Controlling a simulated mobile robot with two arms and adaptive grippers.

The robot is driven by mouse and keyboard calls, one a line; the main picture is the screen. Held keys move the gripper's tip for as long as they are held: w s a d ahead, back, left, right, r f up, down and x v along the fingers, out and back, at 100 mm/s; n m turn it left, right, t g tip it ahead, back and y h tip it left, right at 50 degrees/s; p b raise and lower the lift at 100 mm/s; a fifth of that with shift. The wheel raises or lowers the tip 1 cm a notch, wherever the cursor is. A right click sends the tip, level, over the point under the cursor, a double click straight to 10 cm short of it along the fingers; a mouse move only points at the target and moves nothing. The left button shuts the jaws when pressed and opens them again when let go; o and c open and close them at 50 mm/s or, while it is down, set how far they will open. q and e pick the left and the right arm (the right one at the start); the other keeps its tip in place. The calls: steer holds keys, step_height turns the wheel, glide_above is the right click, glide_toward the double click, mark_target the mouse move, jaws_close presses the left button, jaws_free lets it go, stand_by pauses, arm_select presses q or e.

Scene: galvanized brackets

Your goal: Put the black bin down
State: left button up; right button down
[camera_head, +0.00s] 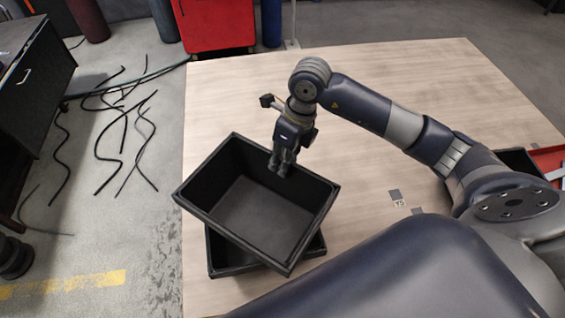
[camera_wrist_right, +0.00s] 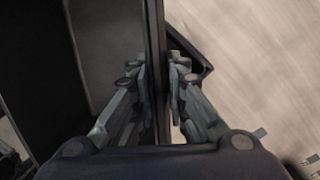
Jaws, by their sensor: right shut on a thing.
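The black bin (camera_head: 258,210) is an open, empty rectangular box, turned at an angle above the left part of the table. My right gripper (camera_head: 283,167) is shut on its far right rim. In the right wrist view my right gripper's fingers (camera_wrist_right: 158,85) pinch the bin's wall from both sides, with the bin's dark inside (camera_wrist_right: 105,45) to the left. A second black bin (camera_head: 228,262) lies beneath, turned differently and mostly hidden. I cannot tell whether the two bins touch. My left gripper is not in view.
The pale wooden table (camera_head: 425,85) is largely clear at the back. Small grey labels (camera_head: 396,195) lie near its middle. A red-edged object (camera_head: 548,158) is at the far right. Left of the table, black cables (camera_head: 125,130) lie on the floor by a dark cabinet (camera_head: 35,85).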

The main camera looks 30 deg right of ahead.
steer(key=shift+d+p+x, duration=0.2)
steer(key=shift+p+x, duration=0.15)
steer(key=shift+x, duration=0.7)
steer(key=shift+f, duration=0.1)
steer(key=shift+s+f+b, duration=0.1)
steer(key=shift+f+b, duration=0.25)
steer(key=shift+b, duration=0.2)
steer(key=c, duration=1.6)
jaws_free()
steer(key=shift+r, duration=0.1)
